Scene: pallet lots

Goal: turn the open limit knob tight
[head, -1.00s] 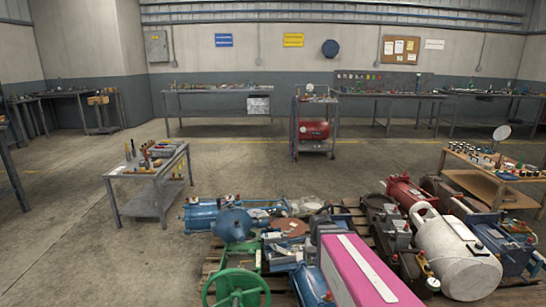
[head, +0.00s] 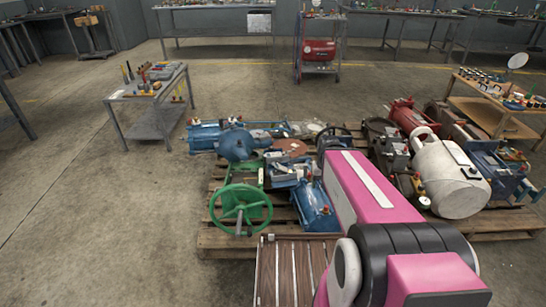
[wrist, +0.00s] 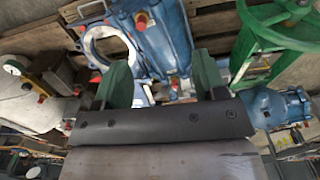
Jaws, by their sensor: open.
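I cannot tell which part is the open limit knob. A blue ribbed actuator (wrist: 165,40) lies beyond my fingers in the wrist view, with a red cap (wrist: 141,20) on it and a smaller red-tipped part (wrist: 174,92) nearer my fingers. It seems to be the blue unit (head: 314,208) beside my pink arm in the head view. My gripper (wrist: 162,70) has its two green fingers wide apart, with nothing seen held between them. In the head view my arm hides the gripper.
A green handwheel (head: 241,209) stands left of the blue unit. A blue valve (head: 237,143) and a white tank (head: 450,178) crowd the wooden pallets (head: 225,240). A tool table (head: 150,95) stands at left. The floor at left is clear.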

